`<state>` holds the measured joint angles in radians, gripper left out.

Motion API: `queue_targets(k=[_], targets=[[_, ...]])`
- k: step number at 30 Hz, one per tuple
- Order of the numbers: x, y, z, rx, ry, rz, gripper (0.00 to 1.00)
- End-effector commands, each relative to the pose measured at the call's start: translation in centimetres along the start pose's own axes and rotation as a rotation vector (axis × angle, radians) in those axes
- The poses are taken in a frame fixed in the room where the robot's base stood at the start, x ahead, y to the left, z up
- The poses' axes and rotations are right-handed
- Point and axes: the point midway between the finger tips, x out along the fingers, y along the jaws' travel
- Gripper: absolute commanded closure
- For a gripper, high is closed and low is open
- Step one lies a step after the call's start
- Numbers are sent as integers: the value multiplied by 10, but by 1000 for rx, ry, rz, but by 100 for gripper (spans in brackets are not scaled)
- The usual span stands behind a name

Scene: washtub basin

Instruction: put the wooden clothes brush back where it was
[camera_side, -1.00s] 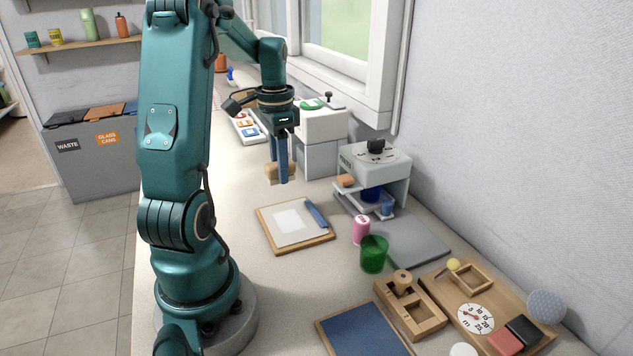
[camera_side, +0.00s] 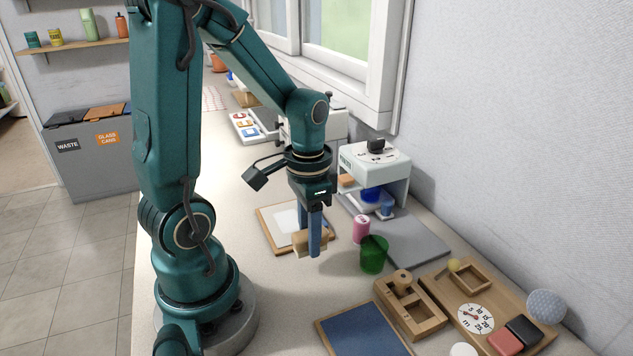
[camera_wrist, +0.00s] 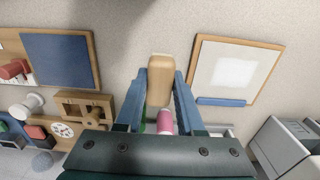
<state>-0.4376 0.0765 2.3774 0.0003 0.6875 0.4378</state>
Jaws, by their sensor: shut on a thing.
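The wooden clothes brush (camera_side: 322,238) is a pale tan block held between the blue fingers of my gripper (camera_side: 310,243). In the wrist view the brush (camera_wrist: 172,80) shows end-on between the two fingers (camera_wrist: 161,78). My gripper is shut on it and points down. The brush is above the counter, clear of its surface as far as I can tell, in front of the wood-framed board with a white sheet (camera_side: 270,228).
A pink can (camera_side: 361,228) and green cup (camera_side: 374,255) stand right of the brush. Behind are a grey mat (camera_side: 420,240) and white machine (camera_side: 377,160). A blue board (camera_side: 362,332), wooden holder (camera_side: 415,312) and dial tray (camera_side: 500,300) lie nearer. Bare counter lies below the gripper (camera_side: 290,285).

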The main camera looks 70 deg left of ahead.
Motion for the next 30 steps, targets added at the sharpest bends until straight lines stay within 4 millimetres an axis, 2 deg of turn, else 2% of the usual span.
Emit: queue_targets(k=[12, 26, 27, 28, 29, 30], targets=[[39, 0, 1, -1, -3, 2, 100], [46, 0, 0, -1, 0, 0, 100], [46, 0, 0, -1, 1, -1, 52], [46, 0, 0, -1, 1, -1, 40], [46, 0, 0, -1, 2, -1, 33], [46, 0, 0, -1, 1, -1, 33]])
